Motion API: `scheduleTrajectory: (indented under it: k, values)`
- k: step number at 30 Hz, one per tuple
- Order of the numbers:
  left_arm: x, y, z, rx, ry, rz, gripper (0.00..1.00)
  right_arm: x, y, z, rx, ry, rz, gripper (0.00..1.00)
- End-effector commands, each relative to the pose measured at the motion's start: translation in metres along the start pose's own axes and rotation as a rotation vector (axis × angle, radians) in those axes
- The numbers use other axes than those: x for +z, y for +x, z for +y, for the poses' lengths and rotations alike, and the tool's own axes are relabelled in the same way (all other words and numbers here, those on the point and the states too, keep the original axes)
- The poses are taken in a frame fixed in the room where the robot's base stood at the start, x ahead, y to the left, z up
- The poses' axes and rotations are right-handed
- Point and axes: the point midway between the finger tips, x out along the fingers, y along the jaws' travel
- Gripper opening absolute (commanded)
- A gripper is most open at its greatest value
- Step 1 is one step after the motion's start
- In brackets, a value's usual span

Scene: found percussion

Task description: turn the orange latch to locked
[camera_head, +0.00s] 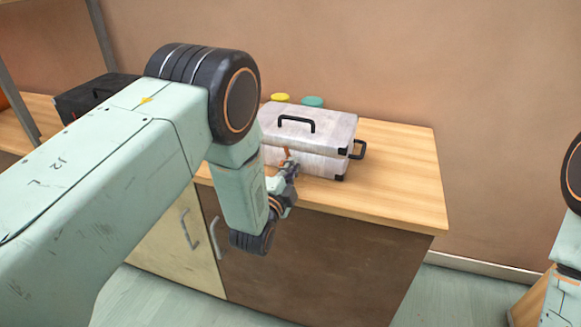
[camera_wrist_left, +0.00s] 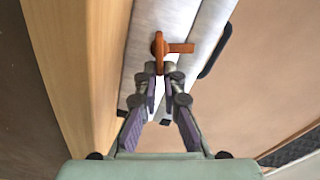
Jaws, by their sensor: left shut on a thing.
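The orange latch (camera_wrist_left: 180,48) sits on the front of a pale grey case (camera_head: 320,124). In the left wrist view it has a round hub and an arm pointing right across the seam, with another part reaching down between my fingertips. My left gripper (camera_wrist_left: 161,72) is shut on the latch. In the head view my left gripper (camera_head: 292,168) is at the case's front, and only a small bit of the orange latch (camera_head: 287,153) shows beside it. The case lid looks closed. My right gripper is out of view.
The case stands on a wooden cabinet top (camera_head: 405,180) with free room to its right. A yellow lid (camera_head: 280,97) and a teal lid (camera_head: 312,101) show behind the case. A black case (camera_head: 85,97) lies at the far left.

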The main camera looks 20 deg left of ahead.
Motion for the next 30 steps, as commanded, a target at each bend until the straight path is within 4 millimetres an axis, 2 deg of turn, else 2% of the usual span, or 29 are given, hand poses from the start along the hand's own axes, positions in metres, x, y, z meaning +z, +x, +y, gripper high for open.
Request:
scheduleTrajectory:
  k: [12,30]
  values:
    - [0.0022,-0.0008,0.0067,0.004,0.260,-0.004,0.00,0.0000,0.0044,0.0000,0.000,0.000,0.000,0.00]
    - [0.0027,-0.0008,0.0075,0.004,0.334,-0.004,0.00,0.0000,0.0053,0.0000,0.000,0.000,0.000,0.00]
